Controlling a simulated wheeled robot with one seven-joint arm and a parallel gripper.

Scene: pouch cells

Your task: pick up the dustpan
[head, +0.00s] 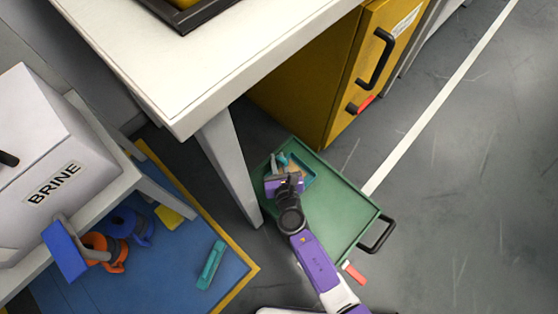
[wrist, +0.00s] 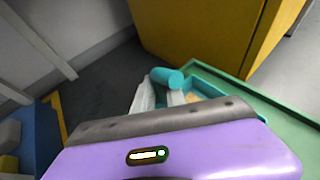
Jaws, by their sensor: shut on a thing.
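The dustpan (head: 307,170) looks teal, with a light brown patch inside its pan, and shows over the far end of the green cart top. In the wrist view its rounded teal handle (wrist: 167,77) sits at the pale fingertips, with part of the teal pan (wrist: 205,88) behind. My gripper (head: 281,163) is shut on the dustpan's handle; it also shows in the wrist view (wrist: 163,92). My gripper hides part of the pan. I cannot tell whether the dustpan touches the cart top.
The green cart top (head: 345,208) has a black handle (head: 377,235). A yellow cabinet (head: 300,85) and a white table (head: 215,60) stand close by. A blue mat (head: 165,275) at left holds a teal object (head: 211,264) and coloured rolls. Grey floor at right is clear.

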